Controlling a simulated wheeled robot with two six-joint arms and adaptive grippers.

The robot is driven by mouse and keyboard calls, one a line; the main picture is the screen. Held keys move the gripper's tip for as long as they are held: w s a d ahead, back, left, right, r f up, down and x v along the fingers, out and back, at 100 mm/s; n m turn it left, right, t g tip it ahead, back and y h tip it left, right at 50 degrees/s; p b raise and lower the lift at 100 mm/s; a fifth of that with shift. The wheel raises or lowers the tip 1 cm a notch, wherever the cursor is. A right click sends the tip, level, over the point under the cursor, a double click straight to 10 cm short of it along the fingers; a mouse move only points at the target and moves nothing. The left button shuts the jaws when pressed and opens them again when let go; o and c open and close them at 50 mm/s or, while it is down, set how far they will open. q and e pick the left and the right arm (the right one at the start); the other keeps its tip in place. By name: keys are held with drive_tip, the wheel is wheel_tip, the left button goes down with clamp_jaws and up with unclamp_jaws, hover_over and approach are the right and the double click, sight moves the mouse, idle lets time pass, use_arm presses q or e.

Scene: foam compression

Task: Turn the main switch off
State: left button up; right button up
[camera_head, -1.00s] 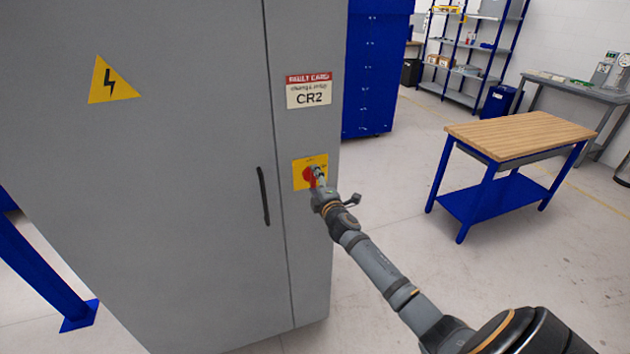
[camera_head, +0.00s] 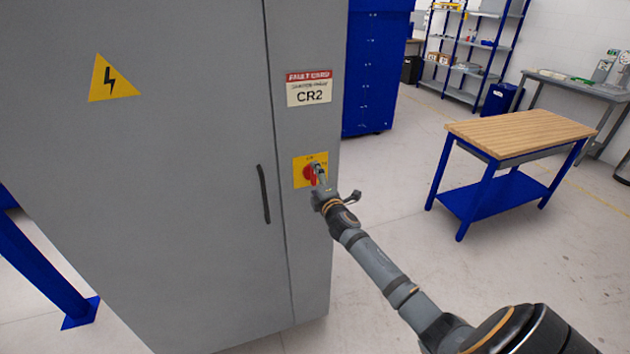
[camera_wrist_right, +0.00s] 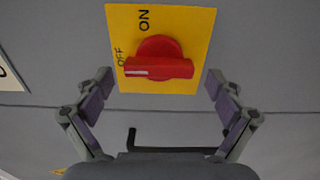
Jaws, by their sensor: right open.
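The main switch is a red rotary knob (camera_head: 309,175) on a yellow plate (camera_head: 299,168) on the grey cabinet. In the right wrist view the knob (camera_wrist_right: 160,60) has its grip bar across the picture, and the white mark at its left end lies by the printed OFF on the plate (camera_wrist_right: 185,22). ON is printed above the knob. My right gripper (camera_head: 319,172) is in front of the switch. In the wrist view its two fingers (camera_wrist_right: 160,88) are spread wide either side of the knob, apart from it, with nothing between them. My left gripper is out of view.
The grey cabinet (camera_head: 190,200) has a black door handle (camera_head: 263,195), a CR2 card (camera_head: 309,90) and a yellow warning triangle (camera_head: 110,82). A wood-topped blue workbench (camera_head: 520,132) stands at right. The floor between cabinet and bench is clear.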

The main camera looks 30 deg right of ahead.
drive_tip(key=v, duration=1.2)
drive_tip(key=s+d+f+m+g+b, duration=0.1)
drive_tip(key=s+d+f+m+g, duration=0.2)
drive_tip(key=f, duration=1)
drive_tip(key=s+f+m+g+b, duration=0.1)
drive_tip(key=s+f+m+g, duration=0.3)
drive_tip(key=f, duration=0.8)
drive_tip(key=s+d+f+m+g+b, duration=0.15)
drive_tip(key=s+f, duration=0.45)
drive_tip(key=f, duration=0.7)
drive_tip(key=s+a+f+m+g+y+b, duration=0.1)
drive_tip(key=s+a+f+m+g, duration=0.3)
drive_tip(key=s+f, duration=1.1)
drive_tip(key=s+a+f+m+g+y+b, duration=0.1)
drive_tip(key=s+a+f+g, duration=0.1)
drive_tip(key=s+a+f, duration=0.3)
drive_tip(key=s+a+f+m+g+y, duration=0.1)
drive_tip(key=s+a+f, duration=0.4)
drive_tip(key=s, duration=0.7)
drive_tip(key=shift+a+f+m+g+b, duration=0.2)
drive_tip(key=shift+a+m+g+b, duration=0.2)
drive_tip(key=shift+a, duration=0.25)
